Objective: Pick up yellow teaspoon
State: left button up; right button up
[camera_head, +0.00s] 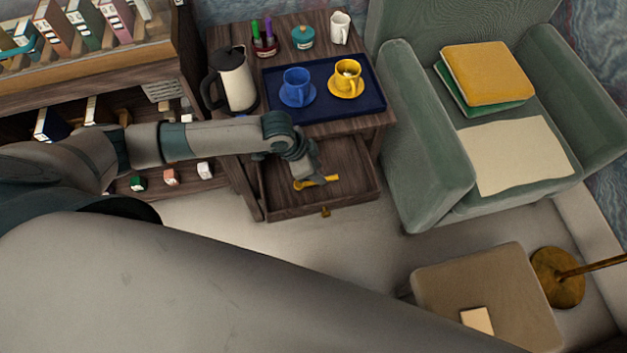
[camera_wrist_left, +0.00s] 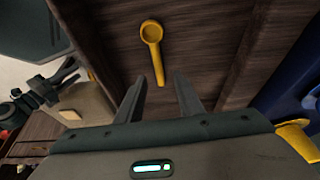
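The yellow teaspoon (camera_head: 318,181) lies in the open drawer (camera_head: 350,200) of the wooden side table. My left gripper (camera_head: 306,177) reaches down into the drawer beside the spoon. In the left wrist view the spoon (camera_wrist_left: 152,35) lies on the wooden drawer bottom, its bowl away from me and its handle pointing toward my gripper. My left gripper's two fingers (camera_wrist_left: 161,80) are apart and empty, and the handle end shows between their tips. A dark clawed part at the left of the wrist view, maybe my right gripper (camera_wrist_left: 68,72), is small and unclear.
On the table top stand a blue tray (camera_head: 372,100) with a blue cup (camera_head: 296,82) and a yellow cup (camera_head: 346,78), and a kettle (camera_head: 234,80). A green armchair (camera_head: 425,140) is to the right. Drawer walls surround the spoon.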

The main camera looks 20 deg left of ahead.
pick_arm(q)
jog(key=shift+x, duration=1.9)
jog(key=shift+s, duration=0.15)
jog(key=shift+f, duration=0.1)
jog(key=shift+c, duration=0.4)
grip_shut()
